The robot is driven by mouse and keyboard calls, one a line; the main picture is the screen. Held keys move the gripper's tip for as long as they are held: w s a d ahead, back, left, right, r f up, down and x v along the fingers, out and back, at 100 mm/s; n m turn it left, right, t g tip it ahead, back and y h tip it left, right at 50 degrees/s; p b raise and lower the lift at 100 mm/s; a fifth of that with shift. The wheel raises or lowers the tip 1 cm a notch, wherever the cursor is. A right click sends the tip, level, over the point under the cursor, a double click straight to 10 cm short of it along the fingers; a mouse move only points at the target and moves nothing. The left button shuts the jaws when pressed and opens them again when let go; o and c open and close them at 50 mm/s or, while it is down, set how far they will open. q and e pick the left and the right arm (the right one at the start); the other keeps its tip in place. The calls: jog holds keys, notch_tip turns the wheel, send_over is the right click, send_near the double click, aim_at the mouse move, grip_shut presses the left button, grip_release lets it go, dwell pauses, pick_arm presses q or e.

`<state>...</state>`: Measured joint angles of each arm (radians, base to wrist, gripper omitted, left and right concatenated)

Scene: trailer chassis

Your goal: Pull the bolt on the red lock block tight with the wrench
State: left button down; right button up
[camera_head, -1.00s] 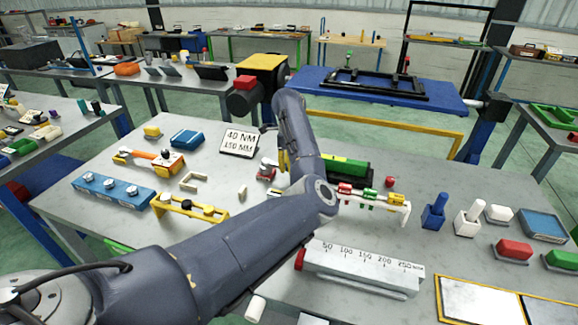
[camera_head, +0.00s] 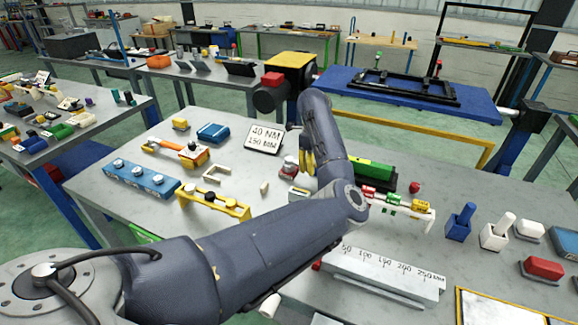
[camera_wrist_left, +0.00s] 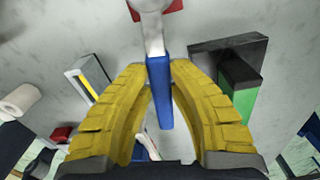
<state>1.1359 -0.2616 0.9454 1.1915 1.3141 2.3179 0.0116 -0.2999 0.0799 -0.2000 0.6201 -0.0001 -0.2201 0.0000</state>
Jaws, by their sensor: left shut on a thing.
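My left gripper (camera_wrist_left: 160,68) is shut on the blue handle (camera_wrist_left: 161,88) of a wrench, one yellow finger on each side. The wrench's silver shank and head (camera_wrist_left: 150,12) reach to the top edge of the wrist view, over a red block (camera_wrist_left: 172,6) that is mostly cut off. In the head view, the left gripper (camera_head: 307,163) is low over the table, just right of the small red lock block (camera_head: 286,173) with a grey-white top. The wrist hides most of the wrench there. I cannot tell how the head sits on the bolt. The right gripper is out of view.
A green block in a dark holder (camera_head: 374,170) stands close right of the gripper. A sign reading 40 NM, 150 MM (camera_head: 264,138) stands behind left. A yellow rack (camera_head: 213,204), a blue bolt strip (camera_head: 140,180) and a marked grey ruler block (camera_head: 385,270) lie around.

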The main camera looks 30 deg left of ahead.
pick_arm(q)
jog(key=shift+s, duration=0.1)
dwell(0.3)
jog(key=shift+s+a+m, duration=0.1)
jog(key=shift+s+m, duration=0.4)
jog(key=shift+m, duration=0.2)
jog(key=shift+w+r+n, duration=0.15)
jog(key=shift+w+n, duration=0.15)
jog(key=shift+n, duration=0.1)
jog(key=shift+r, duration=2.9)
